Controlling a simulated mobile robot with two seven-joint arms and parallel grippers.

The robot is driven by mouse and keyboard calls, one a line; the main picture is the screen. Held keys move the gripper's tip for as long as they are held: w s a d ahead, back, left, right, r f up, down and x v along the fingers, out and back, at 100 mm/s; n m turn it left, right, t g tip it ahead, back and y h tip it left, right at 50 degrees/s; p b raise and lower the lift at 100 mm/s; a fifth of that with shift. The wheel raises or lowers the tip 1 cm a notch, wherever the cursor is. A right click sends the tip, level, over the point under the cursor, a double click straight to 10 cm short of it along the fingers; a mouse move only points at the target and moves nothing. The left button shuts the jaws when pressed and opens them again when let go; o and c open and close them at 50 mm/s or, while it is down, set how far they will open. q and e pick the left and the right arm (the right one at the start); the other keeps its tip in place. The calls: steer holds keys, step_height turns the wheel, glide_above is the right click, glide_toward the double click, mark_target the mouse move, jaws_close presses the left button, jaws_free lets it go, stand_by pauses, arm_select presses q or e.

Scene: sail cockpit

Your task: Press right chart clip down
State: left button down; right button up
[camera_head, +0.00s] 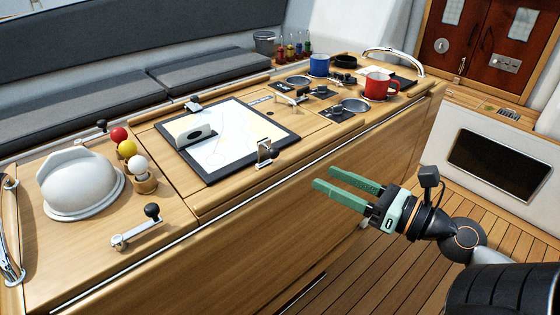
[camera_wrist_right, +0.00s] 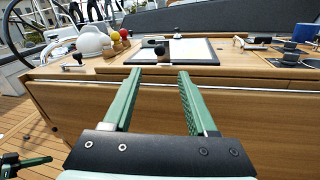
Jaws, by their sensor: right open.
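The chart board (camera_head: 287,136) lies on the wooden console top with a pale chart on it. One chart clip (camera_head: 265,152) stands raised at the board's near right edge in the head view; in the right wrist view, it shows dark (camera_wrist_right: 160,49) just above the gap between my fingers. Another clip (camera_head: 193,105) sits at the board's far edge. My right gripper (camera_head: 324,179) is open and empty, in front of the console and apart from the near clip. Its green fingers (camera_wrist_right: 159,75) point at the console. My left gripper (camera_wrist_right: 24,162) shows only partly, at the lower left of the right wrist view.
A white dome (camera_head: 80,182), coloured balls (camera_head: 127,149) and a crank handle (camera_head: 137,228) stand left of the board. A blue mug (camera_head: 319,65) and a red mug (camera_head: 377,87) stand to its right. The console's front edge lies between my right gripper and the clip.

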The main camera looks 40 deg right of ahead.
mark_target(278, 155)
steer(key=p+x, duration=0.2)
steer(key=x, duration=0.1)
steer(key=p+x, duration=0.5)
steer(key=x, duration=0.2)
steer(key=shift+w+r, duration=0.1)
steer(key=shift+r, duration=0.15)
arm_select(q)
step_height(278, 155, up, 6)
steer(key=s+a+p, duration=0.1)
steer(key=a, duration=0.1)
steer(key=shift+s+y, duration=0.15)
steer(key=shift+y, duration=0.15)
arm_select(e)
steer(key=shift+f+x, duration=0.25)
steer(key=shift+x, duration=0.85)
steer(key=shift+c, duration=0.2)
arm_select(q)
steer(key=shift+r, duration=0.1)
arm_select(e)
jaws_close()
